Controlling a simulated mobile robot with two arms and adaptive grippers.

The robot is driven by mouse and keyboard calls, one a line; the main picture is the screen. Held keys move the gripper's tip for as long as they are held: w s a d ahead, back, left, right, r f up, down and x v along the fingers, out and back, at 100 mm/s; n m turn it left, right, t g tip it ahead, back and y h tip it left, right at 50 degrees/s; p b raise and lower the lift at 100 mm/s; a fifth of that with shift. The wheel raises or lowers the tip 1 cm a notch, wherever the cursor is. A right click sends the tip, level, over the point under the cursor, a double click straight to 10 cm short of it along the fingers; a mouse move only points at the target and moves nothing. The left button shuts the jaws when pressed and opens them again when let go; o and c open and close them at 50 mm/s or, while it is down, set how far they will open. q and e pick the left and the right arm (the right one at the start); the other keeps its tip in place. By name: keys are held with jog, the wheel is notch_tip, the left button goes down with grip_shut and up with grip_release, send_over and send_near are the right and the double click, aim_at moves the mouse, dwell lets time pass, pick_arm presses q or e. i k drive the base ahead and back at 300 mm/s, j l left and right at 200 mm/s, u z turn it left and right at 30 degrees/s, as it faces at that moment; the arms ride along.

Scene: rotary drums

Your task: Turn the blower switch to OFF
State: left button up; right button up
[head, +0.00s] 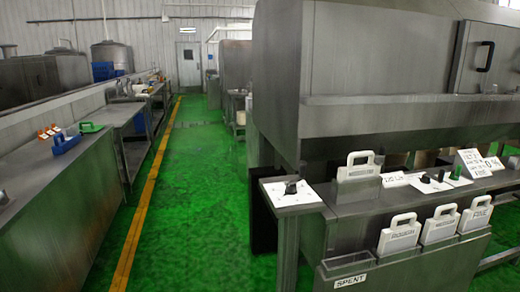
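A black rotary knob (291,187) sits on a white plate (303,197) at the near left corner of the right-hand steel bench. Neither of my grippers is in view.
White handled containers (399,233) hang along the bench front, and another (360,167) stands on top. A slot marked SPENT (347,262) is below. A large steel machine (350,80) rises behind. The green floor aisle (195,200) is clear; a steel counter (60,190) lines the left.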

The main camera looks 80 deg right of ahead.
aim_at(457, 172)
jog(key=z, duration=4.15)
jog(key=i+l+u, duration=0.15)
jog(key=i, duration=0.3)
jog(key=i+l+u, duration=0.15)
jog(key=i, duration=0.3)
